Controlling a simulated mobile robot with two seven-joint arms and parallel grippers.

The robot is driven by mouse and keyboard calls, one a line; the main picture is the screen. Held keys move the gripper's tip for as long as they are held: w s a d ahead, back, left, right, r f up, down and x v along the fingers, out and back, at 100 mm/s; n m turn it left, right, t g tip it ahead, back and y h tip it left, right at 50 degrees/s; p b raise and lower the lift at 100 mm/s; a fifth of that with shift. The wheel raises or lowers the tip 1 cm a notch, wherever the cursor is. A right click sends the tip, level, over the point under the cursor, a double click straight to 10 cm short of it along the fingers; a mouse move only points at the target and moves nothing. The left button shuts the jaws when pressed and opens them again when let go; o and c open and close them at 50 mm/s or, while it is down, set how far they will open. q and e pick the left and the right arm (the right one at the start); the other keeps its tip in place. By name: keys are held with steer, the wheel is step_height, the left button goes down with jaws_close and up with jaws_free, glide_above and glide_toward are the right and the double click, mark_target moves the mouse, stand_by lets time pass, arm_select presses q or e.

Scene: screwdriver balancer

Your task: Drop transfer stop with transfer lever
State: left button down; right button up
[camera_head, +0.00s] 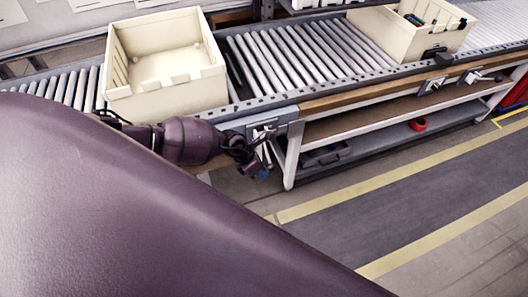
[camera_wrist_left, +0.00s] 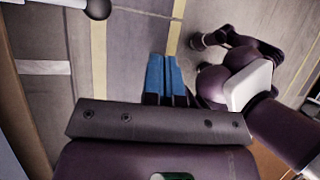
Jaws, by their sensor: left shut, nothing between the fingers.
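My left gripper (camera_head: 262,172) is low in front of the conveyor's front rail in the head view, close to a metal bracket with a lever (camera_head: 266,133). Its blue fingertips (camera_wrist_left: 163,76) are pressed together with nothing between them in the left wrist view. A pale rod with a dark ball knob (camera_wrist_left: 98,9) shows at the upper left of that view, apart from the fingers. More lever brackets (camera_head: 432,84) sit along the rail to the right. I cannot make out the transfer stop with certainty. My right gripper is not seen clearly in either view.
An empty cream bin (camera_head: 165,92) stands on the rollers (camera_head: 290,55) at left. Another cream bin (camera_head: 395,38) with small items stands at right. A shelf (camera_head: 385,135) under the conveyor holds a red ring (camera_head: 418,124). The floor (camera_head: 400,190) in front is clear.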

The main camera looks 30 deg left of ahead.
arm_select(q)
steer(key=s+r+p, duration=0.1)
steer(key=s+r, duration=0.3)
steer(key=shift+d+r+p, duration=0.25)
steer(key=shift+r+p, duration=0.05)
steer(key=shift+r, duration=0.05)
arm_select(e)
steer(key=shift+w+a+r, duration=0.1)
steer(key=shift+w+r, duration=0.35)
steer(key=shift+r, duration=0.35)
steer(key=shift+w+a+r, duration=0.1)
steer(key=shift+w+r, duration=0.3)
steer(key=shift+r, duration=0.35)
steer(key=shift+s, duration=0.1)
